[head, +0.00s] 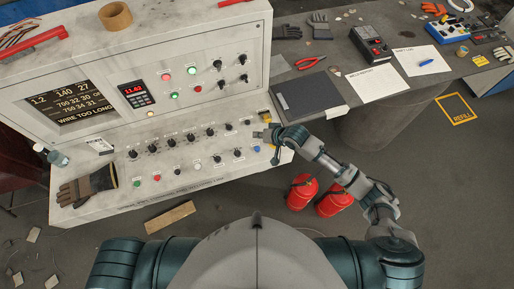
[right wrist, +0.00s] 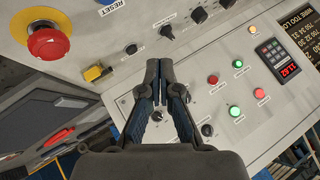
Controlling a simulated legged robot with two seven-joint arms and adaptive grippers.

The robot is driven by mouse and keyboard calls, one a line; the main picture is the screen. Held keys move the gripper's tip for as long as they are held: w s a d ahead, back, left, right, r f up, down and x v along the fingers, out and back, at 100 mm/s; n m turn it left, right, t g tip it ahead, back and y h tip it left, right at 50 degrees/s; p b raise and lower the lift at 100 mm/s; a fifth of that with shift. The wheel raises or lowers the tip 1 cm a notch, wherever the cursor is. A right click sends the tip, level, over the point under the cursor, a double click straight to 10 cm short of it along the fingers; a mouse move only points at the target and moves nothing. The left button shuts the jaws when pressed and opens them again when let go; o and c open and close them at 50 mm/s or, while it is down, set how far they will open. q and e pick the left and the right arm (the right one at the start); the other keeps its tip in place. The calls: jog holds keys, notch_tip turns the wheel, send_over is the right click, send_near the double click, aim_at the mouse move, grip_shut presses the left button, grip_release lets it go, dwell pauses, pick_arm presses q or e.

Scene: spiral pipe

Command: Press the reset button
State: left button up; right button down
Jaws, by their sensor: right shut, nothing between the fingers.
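The console panel (head: 110,185) carries rows of knobs and small buttons in the head view. My right gripper (head: 265,135) is over the panel's right end, its fingers shut and empty; the shut fingertips (right wrist: 159,66) point at the panel in the right wrist view. A RESET label (right wrist: 114,8) shows at that view's top edge; its button is cut off or barely visible. A small blue button (head: 256,149) sits beside my right gripper in the head view; its label is unreadable. A large red mushroom button (right wrist: 48,42) is left of the fingers in the wrist view. My left gripper is not in view.
A keypad (head: 136,95) and a screen (head: 60,103) are on the console's upright face. Gloves (head: 85,188) lie at the panel's left end. Red extinguishers (head: 301,190) stand on the floor below my right arm. A grey table (head: 340,55) with tools is at right.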

jog(key=b, duration=0.8)
send_over(258, 149)
notch_tip(258, 149, down, 7)
jog(key=shift+d+r, duration=0.15)
jog(key=shift+r, duration=0.05)
jog(key=shift+f, duration=0.95)
jog(key=shift+f+p, duration=0.3)
jog(key=shift+f, duration=0.05)
jog(key=shift+f, duration=0.45)
dwell(0.4)
jog(key=shift+r+p, duration=0.85)
jog(key=shift+p, duration=0.2)
